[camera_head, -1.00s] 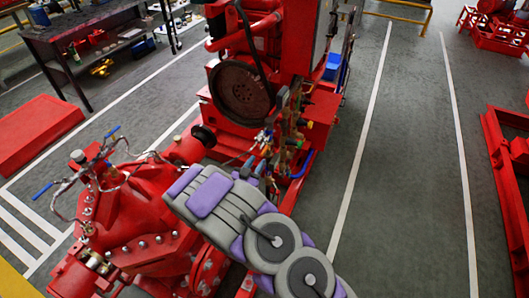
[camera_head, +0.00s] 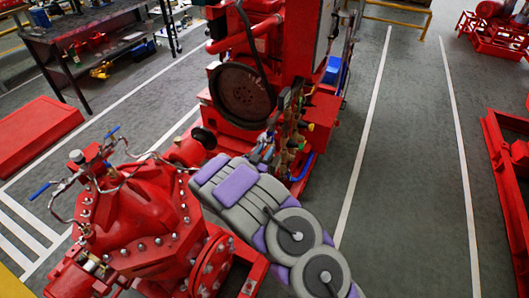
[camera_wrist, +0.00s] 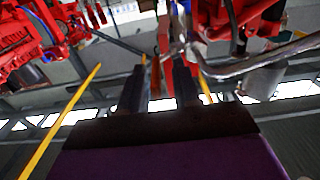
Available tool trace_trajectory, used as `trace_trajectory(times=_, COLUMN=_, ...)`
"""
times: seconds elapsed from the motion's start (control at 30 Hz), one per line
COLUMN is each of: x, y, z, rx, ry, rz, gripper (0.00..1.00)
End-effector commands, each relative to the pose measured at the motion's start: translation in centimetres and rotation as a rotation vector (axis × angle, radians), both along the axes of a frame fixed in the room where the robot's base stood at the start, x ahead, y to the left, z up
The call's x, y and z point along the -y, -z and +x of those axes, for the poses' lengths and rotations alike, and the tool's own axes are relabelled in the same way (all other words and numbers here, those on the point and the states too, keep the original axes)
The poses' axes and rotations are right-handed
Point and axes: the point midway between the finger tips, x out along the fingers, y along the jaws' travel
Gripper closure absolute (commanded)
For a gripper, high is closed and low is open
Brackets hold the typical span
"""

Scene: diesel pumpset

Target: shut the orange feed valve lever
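The orange feed valve lever cannot be made out for certain in either view. A cluster of small valves and fittings (camera_head: 293,135) with coloured parts sits on the side of the red engine, and the details are too small to tell apart. My arm reaches up to this cluster in the head view, and the gripper itself is largely hidden there. In the wrist view my gripper (camera_wrist: 159,66) shows two dark fingers standing apart, with nothing clearly held between them. Blurred metal fittings and a silver pipe (camera_wrist: 255,63) lie beyond the fingertips.
The red engine (camera_head: 241,92) stands behind the cluster. A red pump casing (camera_head: 135,215) with blue-handled levers (camera_head: 40,190) is left of my arm. A workbench (camera_head: 75,45) stands at the back left. The grey floor to the right (camera_head: 410,170) is clear.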

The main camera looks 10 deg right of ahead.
Motion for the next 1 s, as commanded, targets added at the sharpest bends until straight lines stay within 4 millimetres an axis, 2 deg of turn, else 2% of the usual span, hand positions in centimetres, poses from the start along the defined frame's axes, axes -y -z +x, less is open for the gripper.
trace_trajectory(times=0.03, x=0.0, y=0.01, z=0.0, rx=0.0, ry=0.0, rz=0.0, gripper=0.74)
trace_trajectory(times=0.3, x=0.11, y=0.0, z=0.03, rx=0.0, ry=0.0, rz=0.002, gripper=0.99)
trace_trajectory(times=1.0, x=-0.26, y=-0.45, z=0.09, rx=-0.015, ry=-0.002, rz=0.015, gripper=1.0)
